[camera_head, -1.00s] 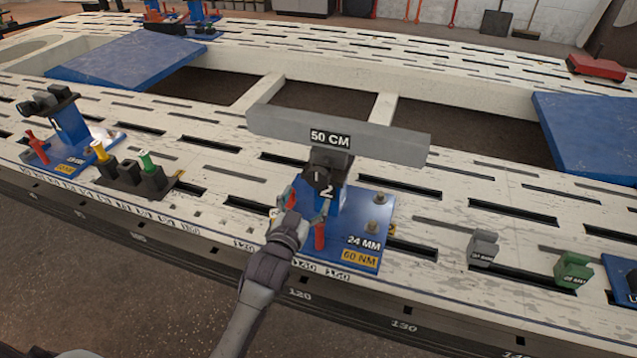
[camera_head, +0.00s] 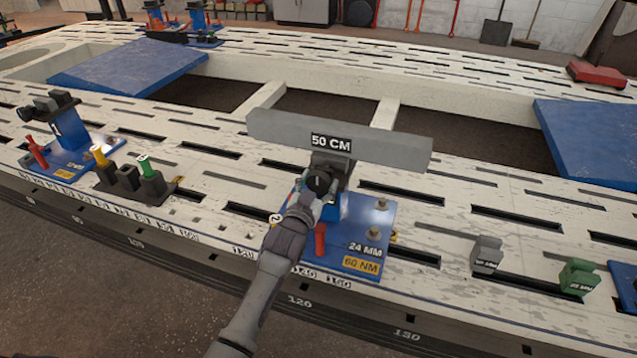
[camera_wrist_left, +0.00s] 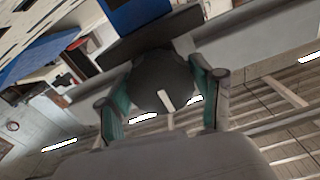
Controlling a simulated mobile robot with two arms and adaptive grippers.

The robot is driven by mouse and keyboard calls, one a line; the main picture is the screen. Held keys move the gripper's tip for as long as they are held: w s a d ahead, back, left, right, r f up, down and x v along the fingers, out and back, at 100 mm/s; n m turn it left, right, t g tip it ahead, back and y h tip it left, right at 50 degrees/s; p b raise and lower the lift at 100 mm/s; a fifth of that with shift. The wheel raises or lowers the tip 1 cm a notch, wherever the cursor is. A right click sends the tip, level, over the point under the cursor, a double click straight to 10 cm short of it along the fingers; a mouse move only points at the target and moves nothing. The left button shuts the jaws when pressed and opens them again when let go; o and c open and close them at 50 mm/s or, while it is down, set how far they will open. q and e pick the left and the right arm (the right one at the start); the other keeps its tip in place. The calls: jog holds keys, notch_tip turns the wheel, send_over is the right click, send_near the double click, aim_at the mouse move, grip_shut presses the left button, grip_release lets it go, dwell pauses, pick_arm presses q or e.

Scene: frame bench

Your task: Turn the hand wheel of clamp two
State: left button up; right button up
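Clamp two is a blue clamp (camera_head: 382,222) on the white bench, with a base plate marked 24 MM and 60 NM. It carries a long grey bar (camera_head: 390,146) labelled 50 CM. Its round dark hand wheel (camera_head: 319,180) faces me, and it fills the middle of the left wrist view (camera_wrist_left: 160,82). My left gripper (camera_head: 312,193) is at the wheel's front. In the left wrist view its two teal-padded fingers stand apart on either side of the wheel; I cannot tell whether they touch it. My right gripper is out of view.
A red-handled tool (camera_head: 320,240) stands on the base plate just right of my arm. Another blue clamp (camera_head: 70,125) and a dark rack (camera_head: 128,180) with yellow and green handles stand left. Grey (camera_head: 486,254) and green (camera_head: 577,278) blocks sit right.

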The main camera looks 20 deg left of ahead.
pick_arm(q)
jog(key=c, duration=0.6)
